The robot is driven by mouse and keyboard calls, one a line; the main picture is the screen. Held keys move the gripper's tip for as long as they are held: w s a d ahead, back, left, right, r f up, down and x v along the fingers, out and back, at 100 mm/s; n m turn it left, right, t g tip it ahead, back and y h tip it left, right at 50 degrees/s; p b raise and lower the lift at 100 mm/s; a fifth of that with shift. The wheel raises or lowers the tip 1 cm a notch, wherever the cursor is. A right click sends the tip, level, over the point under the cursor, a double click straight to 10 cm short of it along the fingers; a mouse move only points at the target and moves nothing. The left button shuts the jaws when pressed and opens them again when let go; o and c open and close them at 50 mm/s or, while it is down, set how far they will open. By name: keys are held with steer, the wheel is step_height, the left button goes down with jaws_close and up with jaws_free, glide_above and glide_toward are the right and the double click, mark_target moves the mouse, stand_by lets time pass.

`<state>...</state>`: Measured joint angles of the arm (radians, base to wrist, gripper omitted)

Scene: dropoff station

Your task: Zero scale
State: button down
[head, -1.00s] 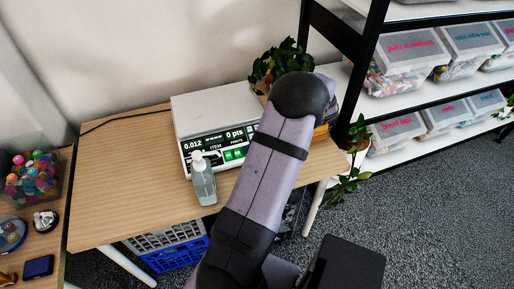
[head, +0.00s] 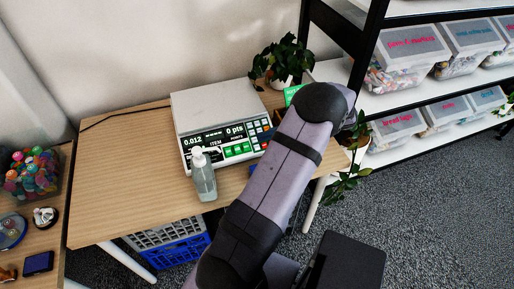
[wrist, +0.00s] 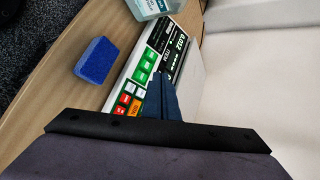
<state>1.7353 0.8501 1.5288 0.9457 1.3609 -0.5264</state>
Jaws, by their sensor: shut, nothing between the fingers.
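The scale (head: 212,105) sits on the wooden table, with a bare light plate on top and a black front panel. Its display (head: 207,139) reads 0.012 at left and 0 pts at right. Green, red, orange and white keys show at the right of the panel, and in the wrist view the green keys (wrist: 145,68) are clear. In the wrist view, my gripper (wrist: 161,82) is shut and empty, its dark blue fingers over the key panel. I cannot tell whether they touch it. My arm hides the gripper in the head view.
A pump bottle (head: 203,178) stands in front of the display. A blue sponge (wrist: 96,60) lies beside the scale. A potted plant (head: 284,60) and a green box (head: 292,94) are behind my arm. The table's left part is clear.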

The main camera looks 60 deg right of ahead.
steer(key=shift+w+d+f+b, duration=0.4)
steer(key=shift+f+b, duration=0.45)
steer(key=shift+f, duration=0.35)
steer(key=shift+w+d+f+b, duration=0.35)
steer(key=shift+f+b, duration=0.5)
steer(key=shift+f, duration=0.4)
steer(key=shift+w+d+f+b, duration=0.4)
steer(key=shift+f+b, duration=0.45)
steer(key=shift+f, duration=0.35)
steer(key=shift+f, duration=0.1)
steer(key=shift+w+d+f+b, duration=0.1)
steer(key=shift+f+b, duration=0.2)
steer(key=shift+b, duration=0.05)
steer(key=shift+w+d+f+b, duration=0.1)
steer(key=shift+f+b, duration=0.2)
steer(key=shift+f, duration=0.05)
steer(key=shift+r, duration=0.2)
steer(key=shift+s+a+r+p, duration=0.2)
steer(key=shift+s+r+p, duration=0.05)
steer(key=shift+r+p, duration=0.3)
steer(key=shift+r, duration=0.1)
stand_by(0.4)
